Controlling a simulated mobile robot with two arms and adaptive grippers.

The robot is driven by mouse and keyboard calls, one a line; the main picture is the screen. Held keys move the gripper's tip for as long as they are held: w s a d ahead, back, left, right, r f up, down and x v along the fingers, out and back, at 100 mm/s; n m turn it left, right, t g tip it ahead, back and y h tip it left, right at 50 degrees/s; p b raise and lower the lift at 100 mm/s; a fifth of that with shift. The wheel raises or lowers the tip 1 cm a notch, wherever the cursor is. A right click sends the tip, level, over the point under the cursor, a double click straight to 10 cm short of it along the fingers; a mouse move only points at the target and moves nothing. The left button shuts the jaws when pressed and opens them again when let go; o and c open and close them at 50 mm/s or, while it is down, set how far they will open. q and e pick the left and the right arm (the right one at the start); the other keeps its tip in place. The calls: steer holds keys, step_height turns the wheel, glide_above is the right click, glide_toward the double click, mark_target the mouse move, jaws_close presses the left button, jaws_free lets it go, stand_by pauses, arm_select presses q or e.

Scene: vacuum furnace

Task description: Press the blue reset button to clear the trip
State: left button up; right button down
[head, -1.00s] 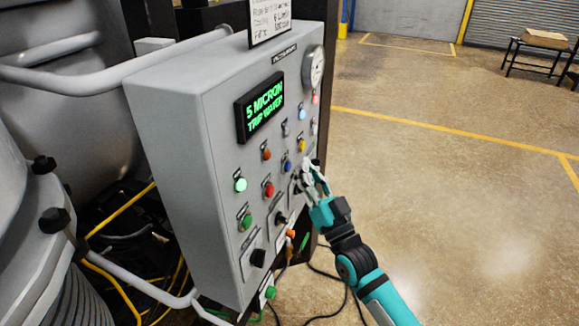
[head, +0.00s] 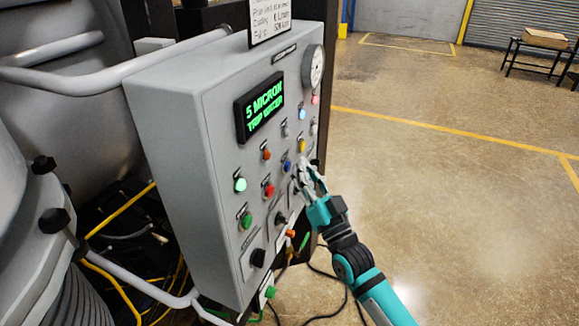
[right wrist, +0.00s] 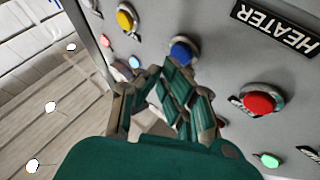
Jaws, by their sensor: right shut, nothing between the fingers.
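The grey control panel (head: 225,150) carries a blue button (head: 287,165). The blue button also shows in the right wrist view (right wrist: 181,53), in a light round collar, just beyond my fingertips. My right gripper (head: 303,172) is shut and empty, just right of the blue button and close to the panel face. In the right wrist view, its fingertips (right wrist: 172,68) overlap the lower edge of the button's collar; whether they touch is unclear. The green-lit display (head: 264,108) reads "5 MICRON" with a "TRIP" line below. My left gripper is not in view.
A red button (head: 269,190) sits lower left of the blue one, and a yellow one (head: 301,146) upper right. A black knob (head: 281,218) is below. Pale pipes (head: 110,75) run left of the panel. The floor to the right is open.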

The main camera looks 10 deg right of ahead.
steer(key=shift+w+a, duration=0.25)
steer(key=shift+a, duration=0.2)
stand_by(0.8)
steer(key=shift+d, duration=0.1)
steer(key=shift+s+d, duration=0.45)
steer(key=shift+d, duration=0.15)
steer(key=shift+d, duration=0.1)
steer(key=shift+s+d+p, duration=0.25)
steer(key=shift+s+d, duration=0.45)
steer(key=shift+d, duration=0.3)
steer(key=shift+s+d+p, duration=0.25)
steer(key=shift+s+d, duration=0.45)
steer(key=shift+d, duration=0.25)
